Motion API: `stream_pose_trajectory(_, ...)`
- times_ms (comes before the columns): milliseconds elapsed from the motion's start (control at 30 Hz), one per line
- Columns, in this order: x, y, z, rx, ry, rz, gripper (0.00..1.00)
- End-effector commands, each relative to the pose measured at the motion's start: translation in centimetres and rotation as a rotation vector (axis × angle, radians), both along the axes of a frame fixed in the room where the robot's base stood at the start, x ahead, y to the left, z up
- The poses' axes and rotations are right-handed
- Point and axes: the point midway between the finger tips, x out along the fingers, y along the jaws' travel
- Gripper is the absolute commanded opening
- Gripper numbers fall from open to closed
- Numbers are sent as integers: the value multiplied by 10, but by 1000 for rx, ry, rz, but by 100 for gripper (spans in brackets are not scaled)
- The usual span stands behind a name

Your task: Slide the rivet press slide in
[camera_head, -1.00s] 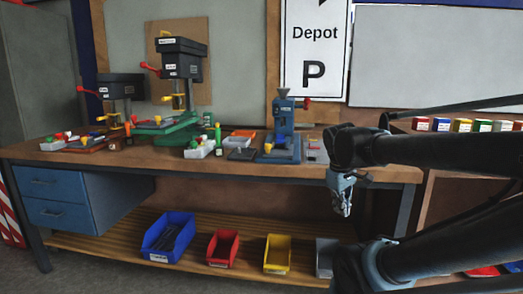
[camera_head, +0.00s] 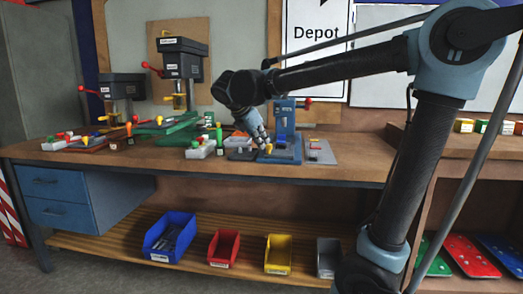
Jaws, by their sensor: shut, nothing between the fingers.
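The blue press (camera_head: 285,118), which I take for the rivet press, stands upright on the workbench, with a red-knobbed lever on its right. Its blue base (camera_head: 289,156) shows at the front. A small yellow part (camera_head: 269,149) is at the left front of that base; I cannot tell whether it is the slide. My gripper (camera_head: 265,145) points down at the left front of the press, shut and empty, close to the yellow part. I cannot tell whether it touches it.
A dark flat plate (camera_head: 240,154) lies left of the press and a grey plate (camera_head: 318,152) right of it. A green drill press (camera_head: 180,95) and a dark press (camera_head: 118,95) stand further left on the workbench (camera_head: 215,170). Bins, including a blue bin (camera_head: 171,237), sit on the lower shelf.

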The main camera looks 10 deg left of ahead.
Motion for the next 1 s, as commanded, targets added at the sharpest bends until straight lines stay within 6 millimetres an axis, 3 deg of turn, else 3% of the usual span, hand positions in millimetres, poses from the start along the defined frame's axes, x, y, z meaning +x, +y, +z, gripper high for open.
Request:
stream_pose_trajectory(33, -1, 19, 5, -31, -1, 55, 0)
stream_pose_trajectory(100, -3, 38, 12, -72, -2, 116, 0)
stream_pose_trajectory(300, -6, 64, 20, -135, -4, 204, 0)
stream_pose_trajectory(567, 8, 57, 3, -139, -5, 207, 0)
stream_pose_trajectory(1000, 55, 31, -52, -138, -4, 205, 0)
